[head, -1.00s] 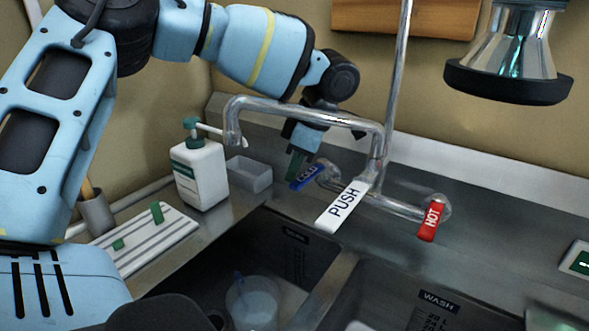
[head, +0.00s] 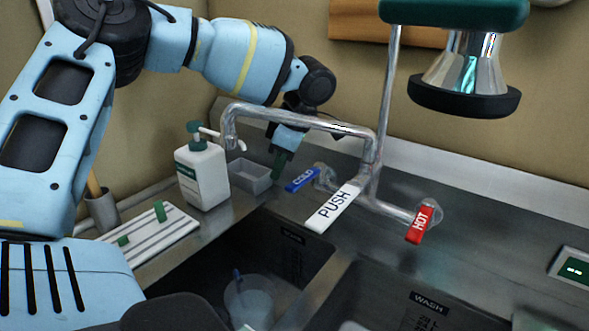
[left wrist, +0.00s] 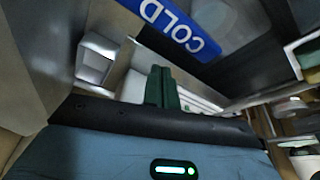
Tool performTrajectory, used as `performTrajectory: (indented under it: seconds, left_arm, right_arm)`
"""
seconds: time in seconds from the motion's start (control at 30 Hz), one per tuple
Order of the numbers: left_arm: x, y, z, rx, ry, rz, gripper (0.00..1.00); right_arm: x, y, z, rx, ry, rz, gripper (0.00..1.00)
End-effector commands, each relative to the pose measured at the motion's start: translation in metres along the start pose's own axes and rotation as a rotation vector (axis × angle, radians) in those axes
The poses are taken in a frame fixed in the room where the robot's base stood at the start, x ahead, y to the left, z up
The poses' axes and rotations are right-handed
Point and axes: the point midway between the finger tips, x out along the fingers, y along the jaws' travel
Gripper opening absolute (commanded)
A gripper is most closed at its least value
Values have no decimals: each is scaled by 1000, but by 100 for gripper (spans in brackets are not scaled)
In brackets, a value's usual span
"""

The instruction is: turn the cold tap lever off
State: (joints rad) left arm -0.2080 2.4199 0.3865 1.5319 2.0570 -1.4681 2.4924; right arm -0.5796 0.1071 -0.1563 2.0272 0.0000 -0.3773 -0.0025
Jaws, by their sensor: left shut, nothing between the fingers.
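The blue cold tap lever (head: 302,180) is on the left end of the chrome tap body behind the sink. It also fills the top of the left wrist view (left wrist: 178,26), its COLD lettering readable. My left gripper (head: 278,166) hangs just left of the lever, pointing down, with dark green fingers. In the left wrist view the green fingers (left wrist: 160,88) are together and empty, with a visible gap to the lever. Whether they touch it anywhere is not clear in the head view. My right gripper is not in view.
The white PUSH lever (head: 335,206) and red hot lever (head: 419,224) are right of the cold one. The spout (head: 290,116) arches in front of my left wrist. A soap bottle (head: 203,175) and grey tub (head: 249,176) stand left. A spray head (head: 465,90) hangs upper right.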

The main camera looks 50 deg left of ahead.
Motion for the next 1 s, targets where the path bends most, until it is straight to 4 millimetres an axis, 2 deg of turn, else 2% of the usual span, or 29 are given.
performTrajectory:
  seconds: [0.1, 0.4, 0.6, 0.77, 1.0]
  left_arm:
    - [4, 6, -20, -3, -2, 0, 0]
    - [-59, -2, -17, -1, 1, 3, 0]
    - [-84, -6, -18, -1, 2, 1, 0]
    - [-93, -8, -19, 0, 1, 0, 0]
    - [-94, -8, -19, 0, 1, -1, 0]
  right_arm:
    - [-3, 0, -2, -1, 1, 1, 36]
    - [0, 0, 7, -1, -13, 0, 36]
    - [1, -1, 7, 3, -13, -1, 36]
    - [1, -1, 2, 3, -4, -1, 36]
    - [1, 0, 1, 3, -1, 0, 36]
